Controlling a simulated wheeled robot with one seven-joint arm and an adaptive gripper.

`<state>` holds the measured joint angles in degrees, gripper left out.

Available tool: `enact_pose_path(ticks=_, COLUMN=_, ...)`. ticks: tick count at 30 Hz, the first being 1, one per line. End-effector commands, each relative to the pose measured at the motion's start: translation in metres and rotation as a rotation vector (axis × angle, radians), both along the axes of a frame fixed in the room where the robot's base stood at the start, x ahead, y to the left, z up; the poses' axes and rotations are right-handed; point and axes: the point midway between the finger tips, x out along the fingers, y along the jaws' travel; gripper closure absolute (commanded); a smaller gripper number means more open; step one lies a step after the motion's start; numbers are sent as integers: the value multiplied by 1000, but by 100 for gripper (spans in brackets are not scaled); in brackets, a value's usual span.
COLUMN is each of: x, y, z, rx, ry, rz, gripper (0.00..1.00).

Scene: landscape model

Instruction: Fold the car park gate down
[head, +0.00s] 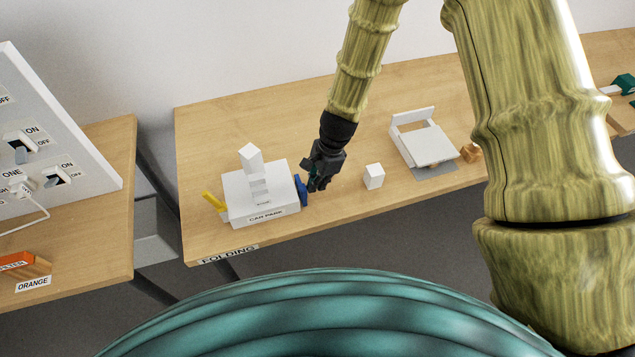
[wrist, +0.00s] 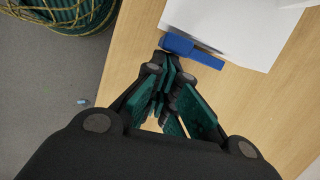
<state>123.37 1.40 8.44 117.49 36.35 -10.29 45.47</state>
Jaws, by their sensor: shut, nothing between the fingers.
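The car park (head: 262,215) is a white block with a "CAR PARK" label, standing at the left of the folding table. A white upright piece (head: 251,160) rises from it. A yellow bar (head: 213,201) sticks out at its left side and a blue piece (head: 301,189) is at its right side. I cannot tell which part is the gate. My gripper (head: 312,188) is shut and empty, just right of the blue piece. In the wrist view, the fingertips (wrist: 169,62) are close to the blue piece (wrist: 178,44), beside the car park's white surface (wrist: 235,25); contact is unclear.
A small white cube (head: 374,176) stands right of my gripper. Beyond it are a white folding stand (head: 425,147) and an orange-brown block (head: 470,152). The table's front edge is close by. A switch panel (head: 45,140) stands on another table at left.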

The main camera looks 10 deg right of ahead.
Motion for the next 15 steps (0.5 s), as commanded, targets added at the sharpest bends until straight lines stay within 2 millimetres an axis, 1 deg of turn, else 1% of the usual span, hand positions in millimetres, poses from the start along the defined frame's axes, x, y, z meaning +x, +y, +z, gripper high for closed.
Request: enact_pose_path(ticks=15, x=15, y=2, z=0, rx=-1, ry=0, rz=0, gripper=100)
